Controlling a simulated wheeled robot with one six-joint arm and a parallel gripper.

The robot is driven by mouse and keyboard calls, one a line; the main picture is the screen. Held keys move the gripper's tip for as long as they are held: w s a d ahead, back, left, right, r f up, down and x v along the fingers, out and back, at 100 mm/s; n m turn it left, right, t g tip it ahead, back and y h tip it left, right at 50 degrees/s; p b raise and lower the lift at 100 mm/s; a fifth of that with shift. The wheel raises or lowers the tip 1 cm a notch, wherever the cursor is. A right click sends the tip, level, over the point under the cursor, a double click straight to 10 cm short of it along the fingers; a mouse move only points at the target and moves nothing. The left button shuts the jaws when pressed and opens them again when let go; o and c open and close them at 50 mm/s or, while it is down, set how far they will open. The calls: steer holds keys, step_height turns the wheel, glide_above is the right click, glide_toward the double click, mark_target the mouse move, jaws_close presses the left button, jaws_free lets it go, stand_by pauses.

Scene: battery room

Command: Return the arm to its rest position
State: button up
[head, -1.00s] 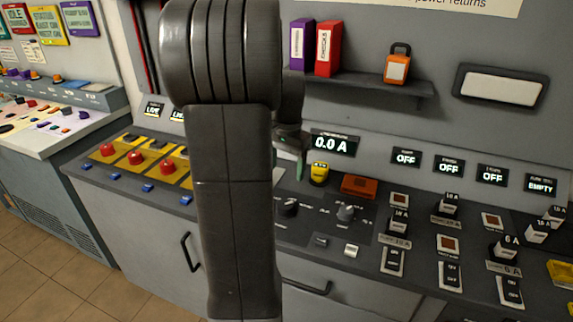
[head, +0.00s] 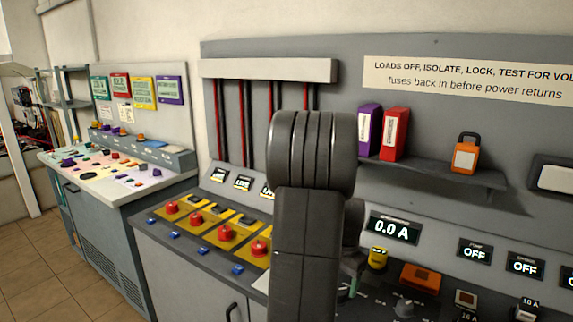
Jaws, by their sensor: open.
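My arm stands upright in the middle of the head view, in front of the control console (head: 180,238). Its dark upper joint and link cover part of the console and the back panel. My gripper (head: 352,272) shows only in small part behind the arm's right edge, low over the console top near the yellow device. Its fingers are mostly hidden by the arm link. I see nothing held in it.
Red knobs (head: 227,233) on yellow plates line the console left of my arm. A shelf (head: 440,175) holds purple and red binders and an orange padlock (head: 465,154). A second bench (head: 120,190) stands at the left, with open tiled floor (head: 35,260) before it.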

step_height(320, 180, down, 3)
steer(key=shift+f, duration=0.2)
steer(key=shift+r, duration=0.1)
